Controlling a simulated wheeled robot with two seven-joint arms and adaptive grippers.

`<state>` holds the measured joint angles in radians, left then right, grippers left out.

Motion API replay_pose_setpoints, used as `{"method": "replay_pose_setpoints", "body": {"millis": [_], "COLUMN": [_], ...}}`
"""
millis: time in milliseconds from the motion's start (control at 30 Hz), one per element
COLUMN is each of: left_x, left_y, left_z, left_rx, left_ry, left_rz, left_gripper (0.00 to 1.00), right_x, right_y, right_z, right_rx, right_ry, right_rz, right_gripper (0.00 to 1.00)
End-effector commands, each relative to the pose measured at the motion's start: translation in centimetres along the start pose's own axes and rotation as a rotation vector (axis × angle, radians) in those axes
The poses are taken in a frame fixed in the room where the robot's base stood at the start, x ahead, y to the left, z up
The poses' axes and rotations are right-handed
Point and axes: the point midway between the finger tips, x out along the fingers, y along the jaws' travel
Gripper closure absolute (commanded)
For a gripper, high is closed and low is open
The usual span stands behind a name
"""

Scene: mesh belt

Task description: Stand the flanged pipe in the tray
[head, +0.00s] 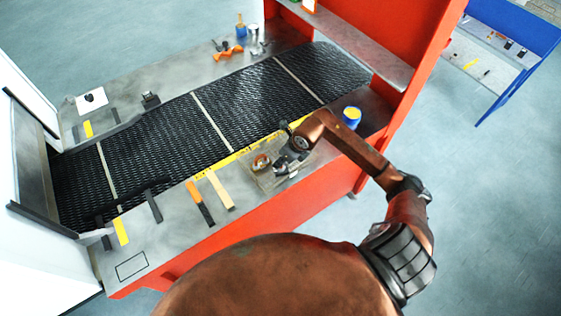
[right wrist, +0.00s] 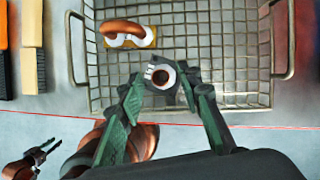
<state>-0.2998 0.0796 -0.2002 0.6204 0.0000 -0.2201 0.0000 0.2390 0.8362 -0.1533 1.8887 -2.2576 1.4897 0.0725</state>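The flanged pipe (right wrist: 161,75) is a grey piece with a round dark bore. In the right wrist view its open end faces the camera. My right gripper (right wrist: 162,82) has its green fingers closed against both sides of it, over the near part of the wire tray (right wrist: 232,75). I cannot tell whether the pipe touches the tray floor. In the head view the tray (head: 266,184) is at the bench's front edge, partly hidden by my right gripper (head: 284,168). My left gripper (right wrist: 45,147) shows only in the right wrist view, low left, fingers apart and empty.
A copper-coloured curved part on a yellow base (right wrist: 128,36) lies at the tray's far left. Orange-and-black and pale bars (head: 221,190) lie left of the tray. A black mesh belt (head: 165,137) runs behind. A blue-and-yellow can (head: 352,116) stands right.

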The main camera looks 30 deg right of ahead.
Motion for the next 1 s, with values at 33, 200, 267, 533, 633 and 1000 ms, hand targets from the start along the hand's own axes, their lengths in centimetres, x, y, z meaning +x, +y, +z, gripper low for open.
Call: {"method": "replay_pose_setpoints", "body": {"millis": [33, 200, 267, 533, 633, 1000], "left_x": [0.4, 1.1, 1.3, 1.8, 1.9, 1.9], "left_y": [0.0, 0.1, 0.1, 0.1, 0.1, 0.1], "left_z": [0.0, 0.1, 0.2, 0.3, 0.3, 0.3], "left_rx": [0.000, 0.000, 0.000, 0.000, 0.000, 0.000], "left_ry": [0.000, -0.001, -0.001, -0.002, -0.002, -0.002], "left_rz": [0.000, 0.000, 0.000, 0.000, 0.000, 0.000], "left_gripper": [0.71, 0.71, 0.71, 0.71, 0.71, 0.71], "right_x": [-1.0, -4.7, -5.8, -9.4, -9.8, -9.9], "right_y": [-0.1, -0.1, -0.1, -0.1, 0.0, 0.0], "right_z": [0.0, 0.0, 0.0, 0.0, 0.0, 0.0], "right_rx": [-0.005, -0.004, -0.003, -0.001, -0.001, 0.000], "right_ry": [-0.003, -0.002, -0.003, -0.001, 0.000, 0.000], "right_rz": [-0.004, -0.005, -0.005, -0.002, 0.000, 0.000], "right_gripper": [0.67, 0.67, 0.67, 0.67, 0.67, 0.67]}}
